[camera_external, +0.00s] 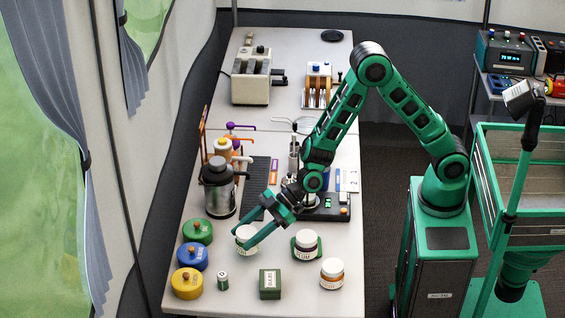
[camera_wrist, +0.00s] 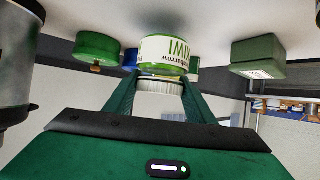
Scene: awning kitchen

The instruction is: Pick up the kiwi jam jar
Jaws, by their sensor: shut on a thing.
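In the wrist view the two green fingers (camera_wrist: 160,82) sit on either side of the white ribbed lid. I cannot tell whether the jar's base touches the table.
Green (camera_external: 197,232), blue (camera_external: 192,257) and yellow (camera_external: 187,284) tins stand left of the jar, a dark flask (camera_external: 219,190) behind. Two other jars (camera_external: 306,243) (camera_external: 332,273) stand right.

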